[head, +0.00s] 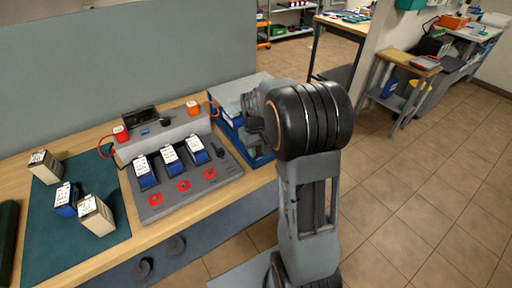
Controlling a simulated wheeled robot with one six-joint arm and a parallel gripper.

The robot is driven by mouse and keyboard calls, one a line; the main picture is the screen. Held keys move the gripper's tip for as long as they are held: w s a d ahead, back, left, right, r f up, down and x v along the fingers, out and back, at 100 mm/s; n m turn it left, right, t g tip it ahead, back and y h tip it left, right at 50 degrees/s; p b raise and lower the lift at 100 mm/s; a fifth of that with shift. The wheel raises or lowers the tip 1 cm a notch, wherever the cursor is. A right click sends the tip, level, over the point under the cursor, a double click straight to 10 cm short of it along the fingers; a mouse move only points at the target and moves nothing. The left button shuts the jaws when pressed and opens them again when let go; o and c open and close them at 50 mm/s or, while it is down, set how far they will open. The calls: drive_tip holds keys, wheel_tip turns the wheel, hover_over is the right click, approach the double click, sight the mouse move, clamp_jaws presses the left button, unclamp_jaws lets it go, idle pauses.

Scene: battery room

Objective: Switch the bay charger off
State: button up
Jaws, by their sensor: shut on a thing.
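The bay charger (165,204) is a grey unit on the wooden bench. Three blue-and-white battery packs (171,161) stand in its bays, with red square buttons in front of them. A small dark part (217,149), perhaps a switch, sits at the charger's right end; its position is too small to read. My gripper (250,112) is just right of the charger, above the blue tray, and partly hidden by my own wrist. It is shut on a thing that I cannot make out. I cannot tell whether it touches the charger.
A green mat (48,235) at left holds several loose packs (95,214). A blue tray (262,159) is at right. Tiled floor lies clear right.

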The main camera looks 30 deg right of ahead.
drive_tip(key=shift+w+r+g+p, duration=0.2)
drive_tip(key=shift+r+g+p, duration=0.15)
drive_tip(key=shift+g+p, duration=0.65)
drive_tip(key=shift+f+g+p, duration=0.25)
drive_tip(key=shift+g+p, duration=0.05)
drive_tip(key=shift+p, duration=0.3)
drive_tip(key=o, duration=0.9)
drive_tip(key=v, duration=1.3)
drive_tip(key=shift+w+a+r, duration=0.1)
drive_tip(key=shift+a+r, duration=0.15)
drive_tip(key=shift+r, duration=0.1)
